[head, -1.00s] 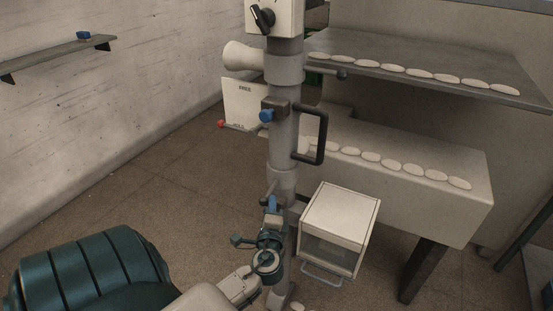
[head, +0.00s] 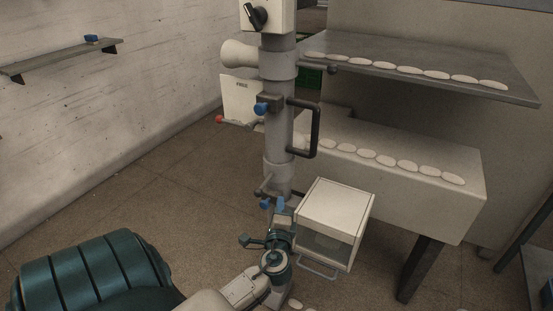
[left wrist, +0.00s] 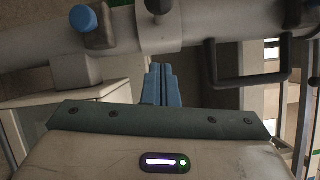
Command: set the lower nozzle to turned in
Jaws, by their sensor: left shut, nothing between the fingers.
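The lower nozzle (head: 263,189) is a short dark rod at the lower collar of the grey upright column (head: 278,145). In the left wrist view the nozzle (left wrist: 158,5) shows as a dark stub on the collar, beyond my fingertips. My left gripper (head: 281,202) is just below the lower collar, in front of the column. My right gripper is not in view.
A blue knob (head: 265,203) sits just below the nozzle, close to my fingers. A black handle (head: 316,128) sticks out higher up. A white box (head: 338,207) stands right of my gripper. Shelves (head: 440,68) with several pale oval pieces are behind. Open floor lies left.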

